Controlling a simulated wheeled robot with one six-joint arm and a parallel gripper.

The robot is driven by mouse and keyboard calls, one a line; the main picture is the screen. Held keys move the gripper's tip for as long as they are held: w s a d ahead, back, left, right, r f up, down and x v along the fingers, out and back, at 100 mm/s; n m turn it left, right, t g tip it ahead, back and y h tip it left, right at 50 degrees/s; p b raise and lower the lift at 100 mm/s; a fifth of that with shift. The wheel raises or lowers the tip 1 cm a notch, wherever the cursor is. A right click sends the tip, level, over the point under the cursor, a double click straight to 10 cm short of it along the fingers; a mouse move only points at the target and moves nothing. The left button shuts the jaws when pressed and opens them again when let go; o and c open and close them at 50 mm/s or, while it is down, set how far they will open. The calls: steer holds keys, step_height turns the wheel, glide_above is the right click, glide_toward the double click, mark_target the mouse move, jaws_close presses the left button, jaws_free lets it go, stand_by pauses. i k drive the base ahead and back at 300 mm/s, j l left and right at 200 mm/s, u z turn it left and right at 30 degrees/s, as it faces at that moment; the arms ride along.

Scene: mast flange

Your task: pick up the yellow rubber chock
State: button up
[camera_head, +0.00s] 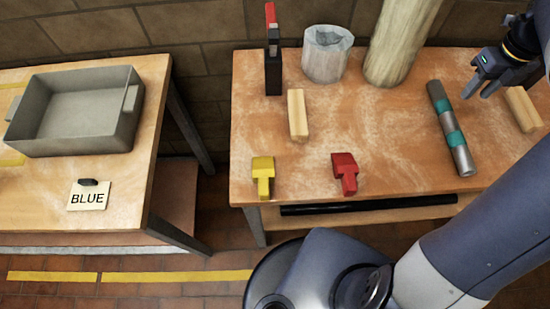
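The yellow rubber chock (263,176) lies near the front left corner of the right wooden table, its wide end toward the back and a narrower part toward the front edge. It is fully in view and nothing touches it. My gripper (476,88) is at the upper right, above the right part of the same table, far to the right of the chock. Its fingers are apart and nothing shows between them.
A red chock (344,172) lies right of the yellow one. Wooden blocks (297,114), a teal-banded metal rod (450,128), a clamp (272,55) and a plastic-wrapped container (326,53) share the table (390,180). A grey tray (75,138) and BLUE card (90,196) lie left, across a gap.

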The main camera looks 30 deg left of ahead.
mark_target(263, 167)
steer(key=k+u, duration=0.15)
steer(key=u, duration=0.25)
steer(key=k+u, duration=0.15)
steer(key=u, duration=0.25)
steer(key=k+j+u, duration=0.1)
steer(key=u, duration=0.3)
steer(key=i+l+u, duration=0.15)
steer(key=u, duration=0.3)
steer(key=i+l+u, duration=0.15)
steer(key=l+u, duration=0.15)
steer(key=u, duration=0.15)
